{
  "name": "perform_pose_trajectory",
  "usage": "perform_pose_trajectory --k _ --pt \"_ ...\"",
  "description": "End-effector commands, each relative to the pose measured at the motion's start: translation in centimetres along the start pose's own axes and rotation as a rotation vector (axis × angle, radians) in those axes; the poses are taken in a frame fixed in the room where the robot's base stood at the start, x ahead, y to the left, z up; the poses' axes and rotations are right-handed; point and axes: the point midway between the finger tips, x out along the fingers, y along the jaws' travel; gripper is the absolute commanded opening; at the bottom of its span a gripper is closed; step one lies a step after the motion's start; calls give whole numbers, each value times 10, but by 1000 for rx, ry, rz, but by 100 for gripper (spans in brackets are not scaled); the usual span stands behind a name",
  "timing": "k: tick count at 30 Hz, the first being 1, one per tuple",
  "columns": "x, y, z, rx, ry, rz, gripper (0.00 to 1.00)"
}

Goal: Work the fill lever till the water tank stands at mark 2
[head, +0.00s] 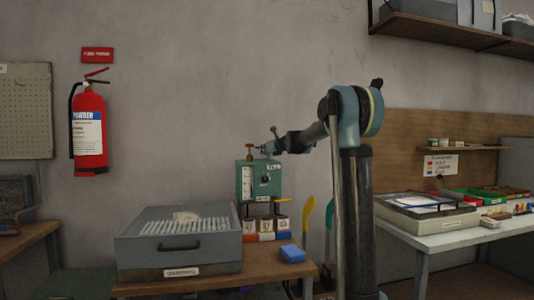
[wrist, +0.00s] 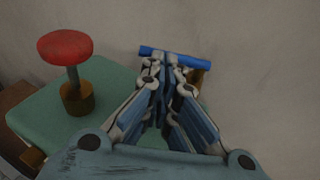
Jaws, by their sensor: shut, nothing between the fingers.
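The water tank unit is a green box (head: 258,183) on the wooden bench in the head view. A white gauge strip (head: 247,184) runs down its front left; its level and marks are too small to read. A red round knob (head: 250,146) stands on top; it shows at upper left in the wrist view (wrist: 65,46). A blue bar (wrist: 148,51), likely the lever's handle, lies across behind my fingertips. My gripper (head: 264,149) is above the box, right of the knob, shut and empty. Its fingertips (wrist: 168,66) overlap the bar; I cannot tell whether they touch it.
A grey drawer tray (head: 180,257) stands left of the box on the bench. Small labelled containers (head: 266,226) sit below the box, and a blue block (head: 292,253) lies in front. A fire extinguisher (head: 89,130) hangs on the wall. A second table stands at right.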

Motion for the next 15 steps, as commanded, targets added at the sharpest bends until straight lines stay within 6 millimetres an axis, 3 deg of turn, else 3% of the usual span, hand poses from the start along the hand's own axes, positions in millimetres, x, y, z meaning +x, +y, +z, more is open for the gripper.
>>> perform_pose_trajectory --k 15 --pt "8 4 1 0 0 1 0"
